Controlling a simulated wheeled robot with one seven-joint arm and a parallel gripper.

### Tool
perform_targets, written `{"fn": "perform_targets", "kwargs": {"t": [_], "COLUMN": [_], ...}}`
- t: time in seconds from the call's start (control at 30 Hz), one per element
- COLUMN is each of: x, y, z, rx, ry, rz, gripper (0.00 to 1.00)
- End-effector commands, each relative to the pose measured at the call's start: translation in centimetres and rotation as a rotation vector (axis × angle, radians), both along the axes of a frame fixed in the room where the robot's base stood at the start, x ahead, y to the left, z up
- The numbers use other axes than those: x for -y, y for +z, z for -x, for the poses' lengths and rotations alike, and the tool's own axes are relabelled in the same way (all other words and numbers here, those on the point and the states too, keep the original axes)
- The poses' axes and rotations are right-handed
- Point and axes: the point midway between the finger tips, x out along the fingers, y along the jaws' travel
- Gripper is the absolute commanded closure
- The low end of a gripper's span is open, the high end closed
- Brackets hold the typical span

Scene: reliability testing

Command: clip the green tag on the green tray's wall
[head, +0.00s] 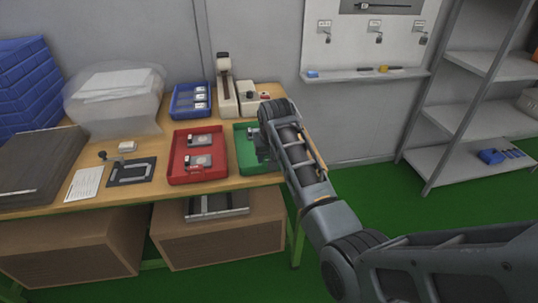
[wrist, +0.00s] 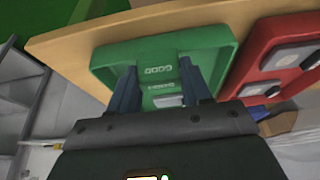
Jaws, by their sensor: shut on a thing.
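The green tray (head: 245,168) sits at the right end of the wooden table, partly hidden behind my arm in the head view. Its raised wall (wrist: 105,66) shows in the wrist view. My gripper (wrist: 158,72) is over the tray, its two fingers spread to either side of a green piece with pale markings, which I take as the green tag (wrist: 158,70). The tag's outline blends with the green tray behind it, so I cannot tell whether it touches the wall. A small grey piece (wrist: 168,100) shows lower between the fingers.
A red tray (head: 177,173) with two grey devices stands close beside the green tray. Behind are a blue bin (head: 182,113) and a white-and-black bench device (head: 226,98). The table's front edge is close to the trays. A shelf rack (head: 455,135) stands at right.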

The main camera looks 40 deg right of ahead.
Motion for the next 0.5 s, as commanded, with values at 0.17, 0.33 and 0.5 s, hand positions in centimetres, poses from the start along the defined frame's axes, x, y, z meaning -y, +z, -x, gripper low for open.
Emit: {"fn": "perform_targets", "kwargs": {"t": [0.17,0.33,0.5], "x": [-0.01,-0.01,-0.01], "y": [-0.23,-0.43,-0.61], "z": [0.01,0.01,0.01], "rx": [0.0,-0.001,-0.001], "ry": [0.0,0.0,0.0], "rz": [0.0,-0.001,-0.001], "gripper": [0.81,0.81,0.81]}}
